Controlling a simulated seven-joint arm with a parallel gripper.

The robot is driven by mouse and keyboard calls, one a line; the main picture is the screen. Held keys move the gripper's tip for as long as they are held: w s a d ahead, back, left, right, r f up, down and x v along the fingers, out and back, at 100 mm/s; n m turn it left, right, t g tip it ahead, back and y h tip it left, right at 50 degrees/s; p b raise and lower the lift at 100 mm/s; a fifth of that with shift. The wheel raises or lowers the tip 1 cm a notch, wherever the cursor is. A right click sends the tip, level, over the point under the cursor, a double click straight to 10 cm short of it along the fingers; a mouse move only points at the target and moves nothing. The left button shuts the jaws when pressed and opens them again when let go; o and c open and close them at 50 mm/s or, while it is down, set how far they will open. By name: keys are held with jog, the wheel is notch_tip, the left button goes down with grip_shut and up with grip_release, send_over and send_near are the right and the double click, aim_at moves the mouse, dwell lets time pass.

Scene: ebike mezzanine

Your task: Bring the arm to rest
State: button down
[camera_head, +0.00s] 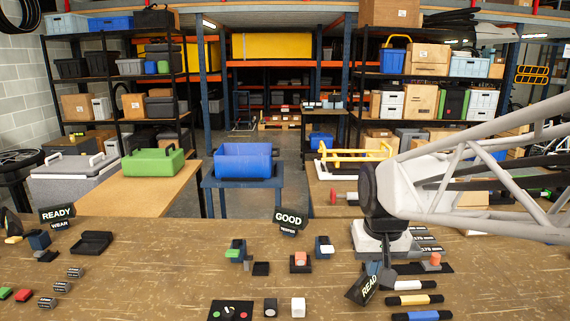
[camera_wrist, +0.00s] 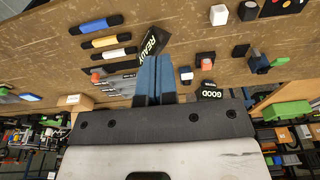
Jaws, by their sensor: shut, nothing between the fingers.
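My gripper (camera_head: 387,277) hangs at the right of the workbench in the head view, its pale hand just above the fingers. In the wrist view its two blue fingers (camera_wrist: 156,72) lie side by side, shut and empty. The fingertips are close to a tilted black READY sign (camera_head: 362,288), which also shows beside the fingers in the wrist view (camera_wrist: 151,42). I cannot tell whether they touch it. My white lattice arm reaches in from the right edge and hides part of the bench and shelves.
The brown bench (camera_head: 180,275) carries a GOOD sign (camera_head: 288,220), another READY sign (camera_head: 57,213), a white block (camera_head: 298,307), an orange piece (camera_head: 300,259) and several striped bars (camera_head: 415,300). A blue bin (camera_head: 243,161) and green crate (camera_head: 153,162) stand behind. The bench's left middle has bare room.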

jog(key=s+d+f, duration=0.1)
jog(key=s+f, duration=0.1)
jog(key=s, duration=1.3)
jog(key=shift+t, duration=0.4)
